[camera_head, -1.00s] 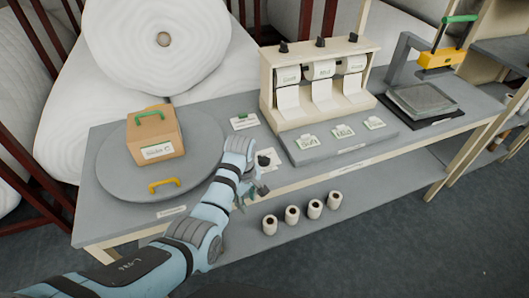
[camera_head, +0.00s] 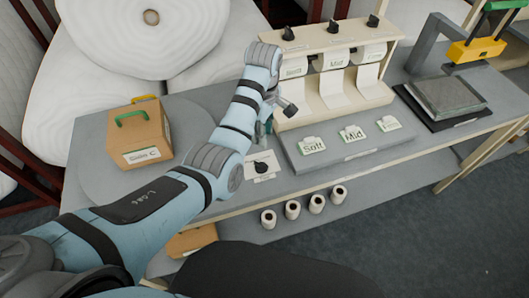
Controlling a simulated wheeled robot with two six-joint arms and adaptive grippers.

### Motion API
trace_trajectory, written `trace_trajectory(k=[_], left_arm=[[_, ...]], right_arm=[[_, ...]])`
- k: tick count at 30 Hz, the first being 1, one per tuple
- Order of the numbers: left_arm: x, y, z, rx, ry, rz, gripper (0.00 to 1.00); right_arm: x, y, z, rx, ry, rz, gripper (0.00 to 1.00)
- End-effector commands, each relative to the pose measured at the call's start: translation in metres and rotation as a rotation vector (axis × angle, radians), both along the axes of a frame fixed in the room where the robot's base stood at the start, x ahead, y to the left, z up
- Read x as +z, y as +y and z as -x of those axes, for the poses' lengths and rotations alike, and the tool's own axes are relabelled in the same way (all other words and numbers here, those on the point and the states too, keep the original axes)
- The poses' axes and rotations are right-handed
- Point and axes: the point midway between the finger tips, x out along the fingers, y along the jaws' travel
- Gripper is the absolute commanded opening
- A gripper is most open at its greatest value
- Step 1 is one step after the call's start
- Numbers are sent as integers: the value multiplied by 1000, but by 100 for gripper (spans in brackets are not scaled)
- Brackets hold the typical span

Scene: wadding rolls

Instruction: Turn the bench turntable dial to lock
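The dial (camera_head: 261,167) is a small black knob on a white card near the front edge of the bench. Its pointer direction is too small to tell. The turntable (camera_head: 97,172) is a flat grey disc at the left end of the bench, partly covered by my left arm. A brown carton (camera_head: 140,140) labelled "Side C" stands on it, with a green handle on top and a yellow handle showing behind it. My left gripper (camera_head: 277,118) is behind and above the dial, apart from it, partly hidden by its own wrist; its fingers are unclear. My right gripper is not in view.
A cream dispenser (camera_head: 385,47) with several rolls and black knobs stands just right of my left gripper. A grey block with Soft and Mid cards (camera_head: 352,134) lies in front. A yellow-and-grey press (camera_head: 470,50) stands farther right. Several small rolls (camera_head: 292,209) stand below the bench front.

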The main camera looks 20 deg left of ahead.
Motion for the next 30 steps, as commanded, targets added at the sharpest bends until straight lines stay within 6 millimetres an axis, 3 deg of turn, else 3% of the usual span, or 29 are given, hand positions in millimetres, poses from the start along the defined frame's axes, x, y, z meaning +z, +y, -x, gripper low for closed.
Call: trace_trajectory(k=[1,6,12,16,23,30], left_arm=[[-19,2,2,4,2,-1,31],[-68,5,3,8,5,-1,31],[-116,4,3,6,3,0,31],[-128,3,2,5,2,0,31],[-128,3,2,3,1,1,31],[-128,3,2,3,1,1,0]], right_arm=[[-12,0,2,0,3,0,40],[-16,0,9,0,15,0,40],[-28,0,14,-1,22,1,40],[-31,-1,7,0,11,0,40],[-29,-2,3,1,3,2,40],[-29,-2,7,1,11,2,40]])
